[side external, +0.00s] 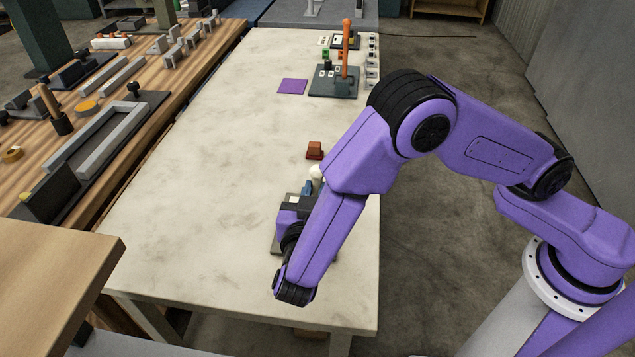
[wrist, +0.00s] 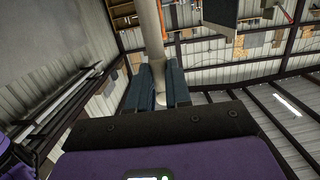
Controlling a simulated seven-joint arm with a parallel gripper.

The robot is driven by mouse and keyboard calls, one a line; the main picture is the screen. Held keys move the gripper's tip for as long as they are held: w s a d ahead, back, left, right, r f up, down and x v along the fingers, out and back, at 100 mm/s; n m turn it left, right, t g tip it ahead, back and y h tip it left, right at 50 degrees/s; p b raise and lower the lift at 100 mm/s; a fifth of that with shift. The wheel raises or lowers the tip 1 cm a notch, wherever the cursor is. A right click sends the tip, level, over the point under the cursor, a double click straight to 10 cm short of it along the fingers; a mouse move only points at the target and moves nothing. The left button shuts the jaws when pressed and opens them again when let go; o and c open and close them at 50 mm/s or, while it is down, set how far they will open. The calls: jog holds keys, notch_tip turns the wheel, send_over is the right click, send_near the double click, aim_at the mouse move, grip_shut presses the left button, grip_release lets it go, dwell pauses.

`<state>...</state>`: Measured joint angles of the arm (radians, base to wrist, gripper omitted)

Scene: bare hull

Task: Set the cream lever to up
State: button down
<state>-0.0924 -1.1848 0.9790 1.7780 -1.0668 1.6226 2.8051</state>
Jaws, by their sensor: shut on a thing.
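The cream lever (wrist: 150,30) shows in the wrist view as a pale round bar running from the top edge down between my fingers. In the side external view only a small pale end of the cream lever (side external: 316,173) shows beside my arm. My gripper (side external: 307,187) is low over the near part of the table, with its blue fingers partly hidden by my forearm. In the wrist view my gripper (wrist: 158,84) is shut on the cream lever, one finger on each side. The lever's mount is mostly hidden, so its exact setting is hard to tell.
A red-brown block (side external: 314,151) sits just beyond my gripper on the pale table (side external: 190,200). Farther back are a purple square (side external: 292,86) and an orange lever (side external: 346,50) on a dark base (side external: 333,88). The table's left part is clear.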

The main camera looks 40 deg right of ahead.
jog(key=shift+s+a+f+t+h, duration=0.2)
jog(key=shift+s+a+t+h, duration=0.4)
jog(key=shift+s+a, duration=0.15)
jog(key=c, duration=1)
grip_release()
jog(key=shift+c, duration=0.2)
jog(key=v, duration=1.7)
jog(key=shift+s+a, duration=0.1)
